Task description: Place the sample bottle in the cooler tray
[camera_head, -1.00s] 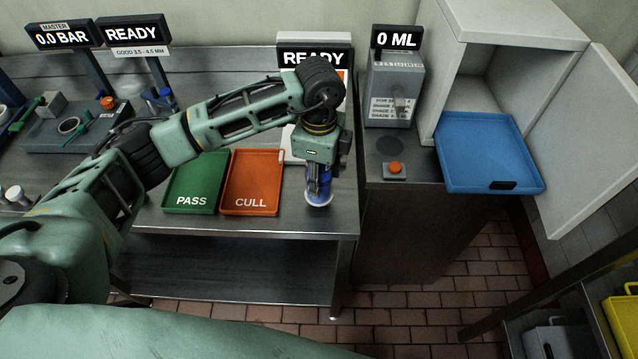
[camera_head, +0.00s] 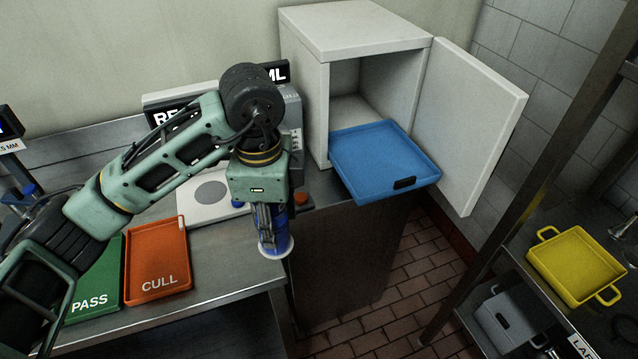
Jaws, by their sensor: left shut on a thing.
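The sample bottle (camera_head: 276,246) is blue with a pale rim at its lower end. My left gripper (camera_head: 270,222) points down and is shut on it, holding it upright near the front right corner of the steel bench. The fingers hide part of the bottle. The blue cooler tray (camera_head: 372,163) sticks out of the open white cooler (camera_head: 365,32), to the right of the gripper and apart from it. The tray looks empty. My right gripper is not in view.
The cooler door (camera_head: 468,125) stands open to the right of the tray. An orange CULL tray (camera_head: 158,262) and a green PASS tray (camera_head: 92,285) lie on the bench at left. A yellow tray (camera_head: 577,262) is on a rack at right. An orange button (camera_head: 301,198) is beside the gripper.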

